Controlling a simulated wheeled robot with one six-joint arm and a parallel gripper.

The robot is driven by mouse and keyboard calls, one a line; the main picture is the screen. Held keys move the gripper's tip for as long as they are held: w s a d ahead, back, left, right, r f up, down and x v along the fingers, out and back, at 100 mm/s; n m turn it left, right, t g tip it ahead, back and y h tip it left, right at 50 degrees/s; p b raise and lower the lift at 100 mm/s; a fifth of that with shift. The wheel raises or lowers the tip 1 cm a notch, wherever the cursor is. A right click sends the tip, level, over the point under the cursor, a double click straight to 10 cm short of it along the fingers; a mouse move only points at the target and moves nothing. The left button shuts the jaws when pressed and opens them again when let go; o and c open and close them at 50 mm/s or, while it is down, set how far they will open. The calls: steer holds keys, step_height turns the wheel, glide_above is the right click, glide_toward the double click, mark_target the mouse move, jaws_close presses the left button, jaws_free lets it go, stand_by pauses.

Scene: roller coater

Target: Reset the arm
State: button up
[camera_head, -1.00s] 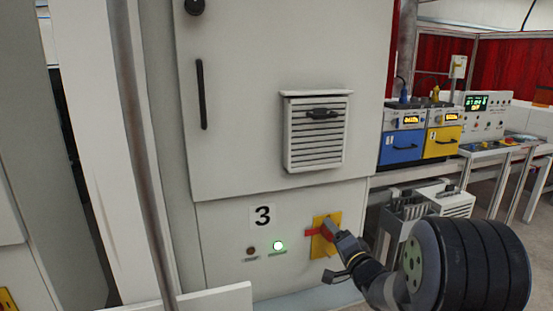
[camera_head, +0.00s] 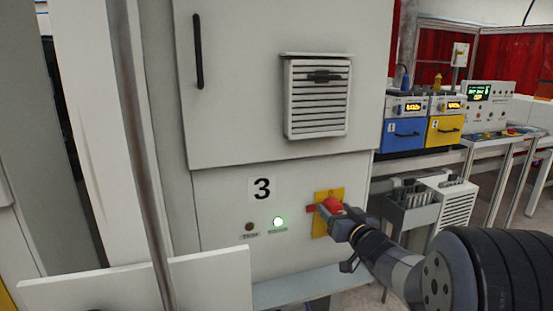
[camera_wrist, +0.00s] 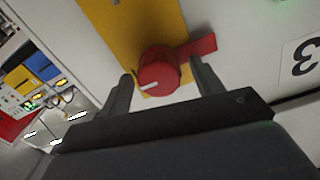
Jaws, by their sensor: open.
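My gripper (camera_head: 340,214) reaches from the lower right toward the red rotary switch (camera_head: 331,206) on the grey cabinet (camera_head: 225,220). In the wrist view my gripper (camera_wrist: 165,88) is open, with one finger on each side of the red knob (camera_wrist: 158,74). I cannot tell whether the fingers touch it. The knob sits on a yellow plate (camera_wrist: 105,20), and its red handle points sideways toward the number 3 label (camera_wrist: 302,58). A green lamp (camera_head: 278,221) glows left of the switch, beside a dark lamp (camera_head: 249,227).
A vent (camera_head: 318,100) and a door handle (camera_head: 198,52) are on the cabinet door above. A vertical pole (camera_head: 140,150) and a low white panel (camera_head: 145,285) stand at left. Blue (camera_head: 403,134) and yellow (camera_head: 446,130) units sit on a bench at right.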

steer(key=n+b, duration=0.3)
steer(key=b, duration=0.1)
steer(key=shift+f+n, duration=0.2)
steer(key=shift+n, duration=0.2)
steer(key=shift+s+d+r, duration=0.1)
steer(key=shift+s+r, duration=0.05)
steer(key=shift+s, duration=0.15)
steer(key=shift+v, duration=1.1)
